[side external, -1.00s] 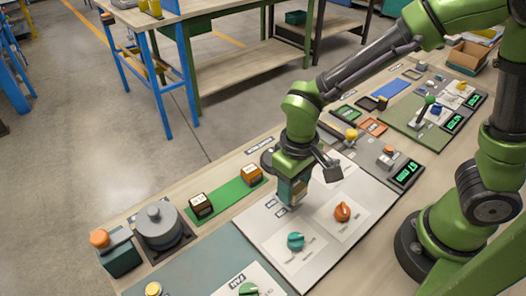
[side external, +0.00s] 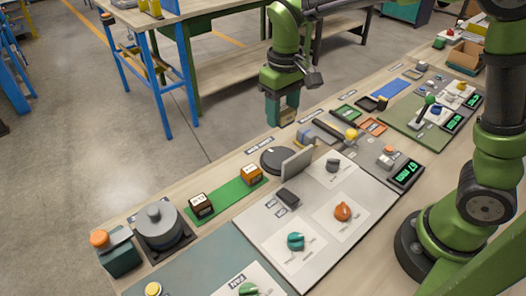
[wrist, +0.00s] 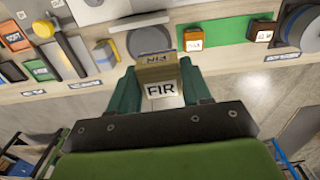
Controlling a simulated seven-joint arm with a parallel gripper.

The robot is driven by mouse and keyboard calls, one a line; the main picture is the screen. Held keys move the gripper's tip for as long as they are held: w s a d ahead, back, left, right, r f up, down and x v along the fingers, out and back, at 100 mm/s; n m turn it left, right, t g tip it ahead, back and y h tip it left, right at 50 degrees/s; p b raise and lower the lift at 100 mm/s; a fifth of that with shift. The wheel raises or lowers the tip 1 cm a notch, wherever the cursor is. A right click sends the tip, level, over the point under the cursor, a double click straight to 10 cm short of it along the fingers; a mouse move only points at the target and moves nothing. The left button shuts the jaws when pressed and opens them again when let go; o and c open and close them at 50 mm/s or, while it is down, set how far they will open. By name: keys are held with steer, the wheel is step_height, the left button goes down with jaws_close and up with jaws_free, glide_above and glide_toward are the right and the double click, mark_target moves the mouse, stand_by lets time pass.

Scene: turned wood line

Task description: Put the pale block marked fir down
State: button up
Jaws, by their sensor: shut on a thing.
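My gripper (side external: 282,108) is shut on the pale block marked FIR. The block's pale lower end (side external: 287,118) shows below the fingers in the side view. In the wrist view the block (wrist: 161,90) sits between the two green fingers (wrist: 160,88), with its FIR label facing the camera. In the side view, the gripper hangs by the bench's far edge, left of the yellow-ended grey tool. I cannot tell the block's exact height.
A green strip (side external: 225,196) carries two marked blocks, one dark brown (side external: 201,204) and one orange (side external: 251,175). A black disc with an upright grey plate (side external: 297,161) stands nearby. Green (side external: 346,113) and orange (side external: 373,127) trays lie to the right. The white panel (side external: 270,231) has knobs.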

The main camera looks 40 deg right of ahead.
steer(key=w+d+f, duration=0.1)
steer(key=w+d, duration=0.2)
glide_above(280, 157)
step_height(280, 157, down, 10)
steer(key=shift+s+a+r, duration=0.1)
steer(key=shift+r, duration=0.15)
steer(key=shift+f, duration=2.4)
steer(key=o, duration=1)
steer(key=shift+f, duration=0.1)
